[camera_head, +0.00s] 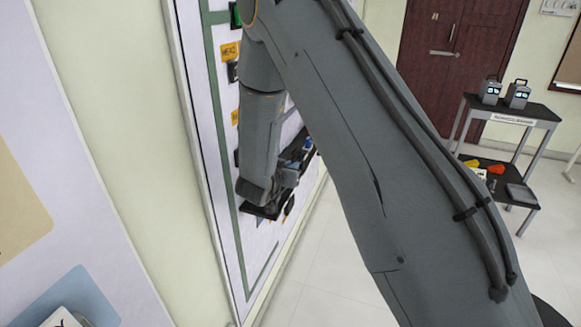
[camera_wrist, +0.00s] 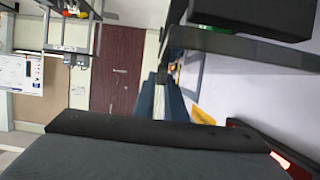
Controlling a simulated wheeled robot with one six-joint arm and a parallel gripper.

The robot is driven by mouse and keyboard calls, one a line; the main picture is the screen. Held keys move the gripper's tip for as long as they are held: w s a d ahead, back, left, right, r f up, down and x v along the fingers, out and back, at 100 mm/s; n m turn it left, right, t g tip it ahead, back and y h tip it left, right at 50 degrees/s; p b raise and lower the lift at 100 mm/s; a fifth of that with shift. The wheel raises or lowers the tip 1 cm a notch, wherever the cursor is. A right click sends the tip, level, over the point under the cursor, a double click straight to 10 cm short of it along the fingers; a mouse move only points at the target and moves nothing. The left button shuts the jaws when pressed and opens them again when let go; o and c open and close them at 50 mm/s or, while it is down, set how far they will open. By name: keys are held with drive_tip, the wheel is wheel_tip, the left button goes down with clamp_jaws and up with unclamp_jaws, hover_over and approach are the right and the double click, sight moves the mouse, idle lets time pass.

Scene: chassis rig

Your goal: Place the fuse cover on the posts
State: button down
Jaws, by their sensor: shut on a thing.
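My gripper (camera_head: 284,180) is close to the wall board in the head view, largely hidden behind my own forearm. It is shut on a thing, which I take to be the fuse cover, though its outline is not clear. In the wrist view, dark parts run along the bottom and the top right, with a narrow blue and pale piece (camera_wrist: 172,100) between them. I cannot tell which of these belong to the cover. No posts can be made out in either view.
The white wall board (camera_head: 228,215) has green lines and orange labels (camera_head: 229,51). A dark trolley (camera_head: 508,112) with two grey boxes stands at right, before a brown door (camera_head: 440,75). The floor (camera_head: 345,265) between is clear.

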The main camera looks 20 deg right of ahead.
drive_tip(key=shift+f, duration=0.4)
drive_tip(key=c, duration=1.7)
unclamp_jaws()
